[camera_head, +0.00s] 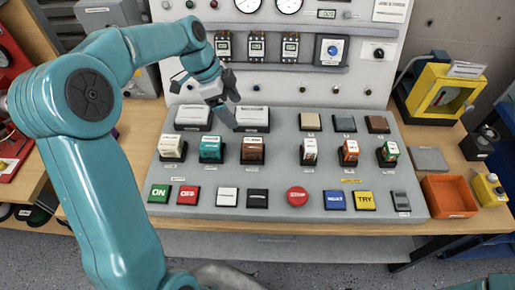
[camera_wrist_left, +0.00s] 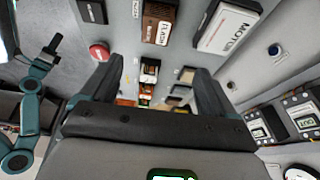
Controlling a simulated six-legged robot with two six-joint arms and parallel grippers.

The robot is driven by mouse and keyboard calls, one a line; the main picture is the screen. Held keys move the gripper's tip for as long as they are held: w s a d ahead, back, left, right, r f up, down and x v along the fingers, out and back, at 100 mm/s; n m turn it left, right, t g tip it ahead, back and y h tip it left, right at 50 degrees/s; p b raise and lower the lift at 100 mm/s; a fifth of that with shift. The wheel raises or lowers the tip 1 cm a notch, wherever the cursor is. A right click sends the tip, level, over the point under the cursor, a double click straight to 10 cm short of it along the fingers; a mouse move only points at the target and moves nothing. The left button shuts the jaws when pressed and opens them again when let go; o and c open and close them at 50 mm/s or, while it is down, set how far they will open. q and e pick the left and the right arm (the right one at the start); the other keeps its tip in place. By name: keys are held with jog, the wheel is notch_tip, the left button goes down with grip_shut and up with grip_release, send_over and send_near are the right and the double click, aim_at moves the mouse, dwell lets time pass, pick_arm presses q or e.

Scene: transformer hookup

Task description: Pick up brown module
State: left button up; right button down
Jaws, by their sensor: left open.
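The brown module (camera_head: 253,150) is a small upright block with a pale top label, on the sloped grey panel (camera_head: 330,180), between a teal module and a white one. In the left wrist view a brown module (camera_wrist_left: 160,22) shows near the top edge, beyond the fingers. My left gripper (camera_head: 234,115) is open and empty, above and slightly left of the brown module and apart from it. Its two fingers (camera_wrist_left: 158,70) spread wide in the left wrist view. A teal arm of mine also shows at that view's left edge; its small, dark end (camera_wrist_left: 52,45) is unclear.
A teal module (camera_head: 211,149) and a white module (camera_head: 309,151) flank the brown one. Large white-topped blocks (camera_head: 252,117) stand behind it. Push buttons, including a red round one (camera_head: 297,196), line the front. An orange bin (camera_head: 449,196) sits at the right.

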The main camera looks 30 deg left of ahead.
pick_arm(q)
send_near(252, 143)
jog(key=shift+d+f+p, duration=0.45)
jog(key=shift+d+f, duration=0.3)
jog(key=shift+f, duration=0.1)
jog(key=f, duration=0.1)
jog(key=w+f, duration=0.1)
jog(key=shift+w+d+f, duration=0.1)
jog(key=shift+f, duration=0.3)
jog(key=shift+d+f, duration=0.1)
jog(key=shift+f, duration=0.1)
jog(key=shift+d+f+p, duration=0.15)
jog(key=shift+d+p, duration=0.05)
jog(key=shift+p, duration=0.15)
jog(key=x, duration=0.1)
jog(key=p+x, duration=0.1)
jog(key=x, duration=0.2)
jog(key=shift+w+a+f, duration=0.1)
jog(key=shift+a+f, duration=0.05)
jog(key=shift+f, duration=0.3)
jog(key=shift+r, duration=0.1)
jog(key=shift+s, duration=0.25)
jog(key=shift+c, duration=0.9)
jog(key=shift+w, duration=0.15)
jog(key=c, duration=0.9)
jog(key=shift+c, duration=0.2)
